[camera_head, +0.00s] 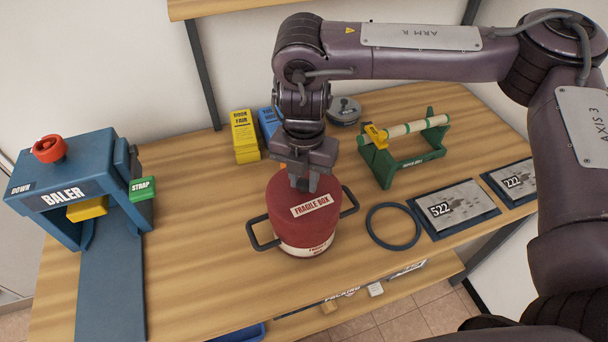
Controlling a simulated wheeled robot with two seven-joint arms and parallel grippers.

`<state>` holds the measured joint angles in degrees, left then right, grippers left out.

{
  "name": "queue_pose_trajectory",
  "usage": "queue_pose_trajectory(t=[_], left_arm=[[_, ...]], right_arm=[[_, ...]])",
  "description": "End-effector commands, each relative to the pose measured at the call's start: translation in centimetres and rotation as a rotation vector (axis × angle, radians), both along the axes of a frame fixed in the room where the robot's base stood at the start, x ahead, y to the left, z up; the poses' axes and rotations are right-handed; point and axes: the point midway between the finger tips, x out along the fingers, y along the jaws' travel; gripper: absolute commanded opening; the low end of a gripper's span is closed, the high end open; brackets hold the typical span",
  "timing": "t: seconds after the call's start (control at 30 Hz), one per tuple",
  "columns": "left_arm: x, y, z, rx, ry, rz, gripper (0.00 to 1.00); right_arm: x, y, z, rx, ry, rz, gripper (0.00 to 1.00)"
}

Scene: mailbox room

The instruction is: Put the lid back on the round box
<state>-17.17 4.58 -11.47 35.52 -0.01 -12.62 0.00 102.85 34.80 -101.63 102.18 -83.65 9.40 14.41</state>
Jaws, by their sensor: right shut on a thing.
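The round red box (293,240) stands on the wooden table in the middle of the head view, with a dark handle on each side and a cream label low on its front. Its red lid (285,200), labelled "FRAGILE BOX", shows directly over the box. My right gripper (304,184) points down at the lid's top and is shut on the lid, likely by a grip that the fingers hide. I cannot tell whether the lid is seated or just above the rim. My left gripper is not in view.
A blue baler (65,180) stands at the left. A yellow box (244,140) and a blue box (268,124) stand behind. A green roll stand (405,168), a dark ring (393,247) and numbered plates (458,207) lie to the right. The table's front edge is close to the box.

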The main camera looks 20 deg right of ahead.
Motion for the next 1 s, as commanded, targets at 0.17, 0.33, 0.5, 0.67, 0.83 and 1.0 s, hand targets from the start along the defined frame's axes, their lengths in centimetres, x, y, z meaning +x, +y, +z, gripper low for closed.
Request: queue_pose_trajectory(t=[0.17, 0.33, 0.5, 0.67, 0.83, 1.0], left_arm=[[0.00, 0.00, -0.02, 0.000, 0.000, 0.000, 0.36], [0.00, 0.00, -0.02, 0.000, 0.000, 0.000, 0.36], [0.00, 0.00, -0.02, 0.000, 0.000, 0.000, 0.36], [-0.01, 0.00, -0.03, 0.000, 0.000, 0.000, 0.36], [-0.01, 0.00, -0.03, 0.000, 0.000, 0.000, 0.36], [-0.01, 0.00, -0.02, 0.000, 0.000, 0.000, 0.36]], right_arm=[[0.01, -0.01, -0.01, 0.000, 0.000, 0.000, 0.00], [0.01, -0.01, -0.02, 0.000, 0.000, 0.000, 0.34], [0.01, -0.01, -0.02, 0.000, 0.000, 0.000, 0.49], [-0.01, -0.02, -0.04, -0.001, 0.001, 0.000, 0.52], [-0.01, -0.02, -0.04, 0.000, 0.000, 0.000, 0.71], [-0.01, -0.01, -0.04, 0.000, 0.000, 0.000, 0.71]])
